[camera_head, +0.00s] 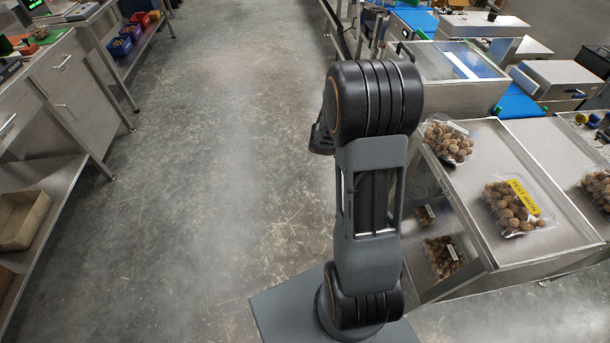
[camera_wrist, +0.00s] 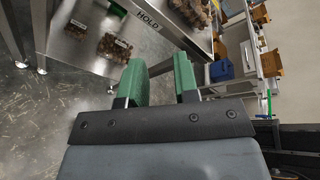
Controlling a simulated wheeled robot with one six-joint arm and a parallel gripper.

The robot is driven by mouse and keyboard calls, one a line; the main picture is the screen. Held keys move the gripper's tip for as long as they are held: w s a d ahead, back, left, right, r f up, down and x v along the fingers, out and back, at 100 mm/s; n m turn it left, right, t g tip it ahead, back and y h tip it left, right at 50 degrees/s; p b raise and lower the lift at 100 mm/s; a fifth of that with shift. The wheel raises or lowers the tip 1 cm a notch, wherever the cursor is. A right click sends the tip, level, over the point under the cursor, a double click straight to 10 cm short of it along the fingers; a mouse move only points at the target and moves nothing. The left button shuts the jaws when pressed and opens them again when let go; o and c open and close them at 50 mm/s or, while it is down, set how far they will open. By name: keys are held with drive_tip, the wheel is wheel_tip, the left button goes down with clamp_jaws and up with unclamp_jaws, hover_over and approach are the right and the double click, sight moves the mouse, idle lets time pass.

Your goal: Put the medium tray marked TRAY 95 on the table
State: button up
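Several clear clamshell trays of brown, round contents show in the head view. One tray (camera_head: 447,141) lies at the left corner of the steel table (camera_head: 491,146), and another (camera_head: 513,208) with a yellow label lies nearer its front. Two trays (camera_head: 424,215) (camera_head: 443,258) with small white labels lie on the lower shelf. The wrist view also shows these shelf trays (camera_wrist: 76,30) (camera_wrist: 114,48).
Another tray (camera_head: 598,188) lies at the right edge. Steel machines (camera_head: 450,62) and blue belts (camera_head: 519,103) stand behind the table. A steel bench (camera_head: 62,80) with a tan bin (camera_head: 22,220) on its shelf stands at left. The floor between is clear.

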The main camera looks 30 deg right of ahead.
drive_tip(key=a+r+m+t+y, duration=0.2)
drive_tip(key=a+m+t+y, duration=0.1)
drive_tip(key=a+m, duration=0.5)
drive_tip(key=s+a+r+m+t+y+p, duration=0.1)
drive_tip(key=a+r+m+t+y, duration=0.2)
drive_tip(key=a+m+y, duration=0.2)
drive_tip(key=s+a+r+m+t+y, duration=0.1)
drive_tip(key=a+r+m+t+y, duration=0.2)
drive_tip(key=a+m, duration=0.7)
drive_tip(key=a+t+y, duration=0.1)
drive_tip(key=a+y, duration=0.1)
drive_tip(key=a, duration=0.1)
drive_tip(key=shift+s+a+m, duration=0.2)
drive_tip(key=shift+a+m, duration=0.2)
drive_tip(key=shift+d, duration=0.1)
